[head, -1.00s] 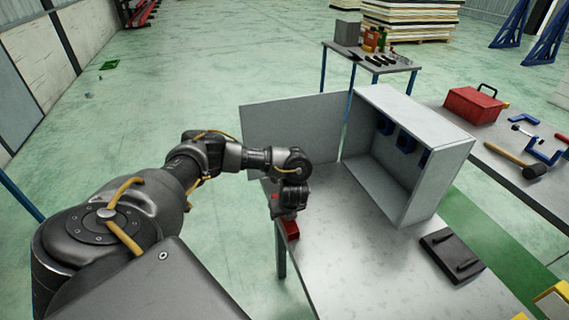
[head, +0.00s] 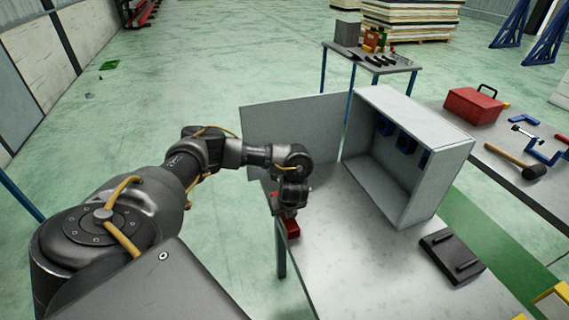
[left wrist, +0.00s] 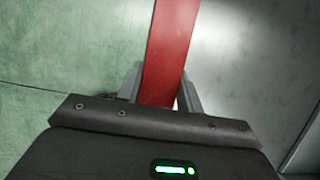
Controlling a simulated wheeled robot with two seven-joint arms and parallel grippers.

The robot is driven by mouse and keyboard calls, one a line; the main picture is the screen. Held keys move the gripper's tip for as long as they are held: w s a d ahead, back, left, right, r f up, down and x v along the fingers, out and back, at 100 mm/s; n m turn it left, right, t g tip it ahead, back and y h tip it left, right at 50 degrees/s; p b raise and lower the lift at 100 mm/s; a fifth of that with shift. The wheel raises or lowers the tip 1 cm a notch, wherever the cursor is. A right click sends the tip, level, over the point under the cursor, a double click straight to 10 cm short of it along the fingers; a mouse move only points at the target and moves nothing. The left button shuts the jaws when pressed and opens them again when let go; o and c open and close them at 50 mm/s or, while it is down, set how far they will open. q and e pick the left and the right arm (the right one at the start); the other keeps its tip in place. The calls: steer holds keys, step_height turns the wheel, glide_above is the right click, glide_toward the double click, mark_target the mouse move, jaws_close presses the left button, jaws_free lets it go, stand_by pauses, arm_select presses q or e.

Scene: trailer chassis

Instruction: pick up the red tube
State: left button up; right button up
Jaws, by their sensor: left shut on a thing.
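The red tube (head: 292,229) lies at the left edge of the grey table (head: 345,262) in the head view. In the left wrist view the red tube (left wrist: 170,50) runs up from between the two fingers. My left gripper (head: 287,213) points down over the tube, and in the left wrist view (left wrist: 158,88) its fingers are closed on the tube's two sides. The gripper hides part of the tube in the head view. I cannot tell whether the tube is clear of the table. My right gripper is not in view.
An open grey cabinet (head: 450,165) with blue parts inside stands behind the tube, its door (head: 290,130) swung left. A dark block (head: 452,257) lies on the table's right. A red toolbox (head: 474,106) and a mallet (head: 515,159) lie on another table. The table's middle is clear.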

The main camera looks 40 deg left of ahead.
arm_select(q)
step_height(320, 180, up, 2)
steer(key=shift+w+r+p, duration=0.1)
steer(key=shift+r+p, duration=0.1)
steer(key=shift+p, duration=0.25)
steer(key=s+a+r+p, duration=0.1)
steer(key=s+a+r, duration=0.1)
steer(key=s+r, duration=0.2)
steer(key=s+a+r+p, duration=0.2)
steer(key=s+r, duration=0.3)
steer(key=s, duration=0.4)
steer(key=shift+a+r, duration=0.2)
steer(key=shift+a, duration=0.55)
